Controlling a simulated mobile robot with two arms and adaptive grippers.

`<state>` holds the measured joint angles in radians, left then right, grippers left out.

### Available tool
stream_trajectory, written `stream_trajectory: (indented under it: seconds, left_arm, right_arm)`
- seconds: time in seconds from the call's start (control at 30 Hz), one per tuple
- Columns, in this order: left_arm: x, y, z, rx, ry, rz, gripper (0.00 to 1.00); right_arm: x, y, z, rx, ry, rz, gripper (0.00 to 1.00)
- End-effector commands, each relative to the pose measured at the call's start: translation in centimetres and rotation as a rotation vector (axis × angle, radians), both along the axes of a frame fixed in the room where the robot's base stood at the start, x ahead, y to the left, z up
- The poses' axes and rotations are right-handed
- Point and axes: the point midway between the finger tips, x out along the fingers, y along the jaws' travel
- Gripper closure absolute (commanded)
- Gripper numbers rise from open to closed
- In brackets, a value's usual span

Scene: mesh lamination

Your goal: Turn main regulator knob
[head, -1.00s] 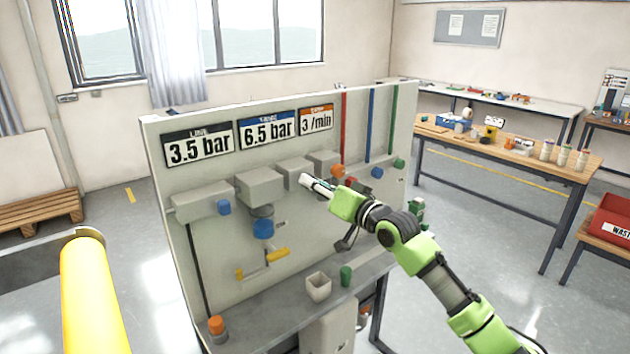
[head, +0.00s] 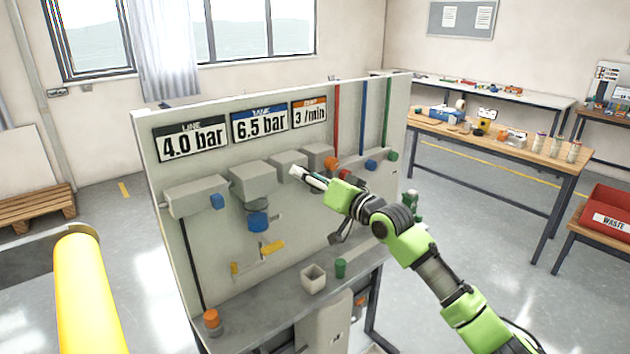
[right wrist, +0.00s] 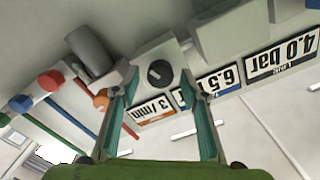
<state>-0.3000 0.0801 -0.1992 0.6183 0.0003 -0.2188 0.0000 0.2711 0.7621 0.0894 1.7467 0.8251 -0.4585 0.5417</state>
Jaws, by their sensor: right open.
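A dark round knob (right wrist: 160,73) with a pale mark sits on the face of a grey block in the right wrist view. I take it for the main regulator knob. My right gripper (head: 300,174) is open, its two fingers on either side of the knob in that view; I cannot tell whether they touch it. In the head view the gripper is in front of the grey block (head: 287,160) and hides the knob. The line display (head: 191,140) reads 4.0 bar. The tank display (head: 259,123) reads 6.5 bar. My left gripper is not in view.
The panel (head: 150,176) also carries a blue bowl (head: 258,222), a yellow lever (head: 272,247) and coloured pipes (head: 361,120). A small white cup (head: 313,278) and a green piece (head: 340,268) stand on the ledge below. A wooden workbench (head: 520,150) is behind at right.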

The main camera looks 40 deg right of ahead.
Motion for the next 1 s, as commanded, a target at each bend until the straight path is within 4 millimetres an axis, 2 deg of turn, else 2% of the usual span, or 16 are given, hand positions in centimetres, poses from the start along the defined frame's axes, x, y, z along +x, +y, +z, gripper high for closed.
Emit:
stream_trajectory:
  seconds: [0.17,0.7,1.0]
  left_arm:
    - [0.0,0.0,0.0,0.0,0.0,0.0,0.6]
    - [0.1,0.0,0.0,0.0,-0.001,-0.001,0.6]
    - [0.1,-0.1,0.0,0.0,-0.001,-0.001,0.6]
  right_arm:
    - [-1.4,-0.1,-0.1,-0.001,0.001,0.0,0.6]
    - [-9.6,-0.8,-0.2,0.0,0.003,-0.001,0.6]
    - [-11.7,-1.0,-0.1,0.0,0.001,0.0,0.6]
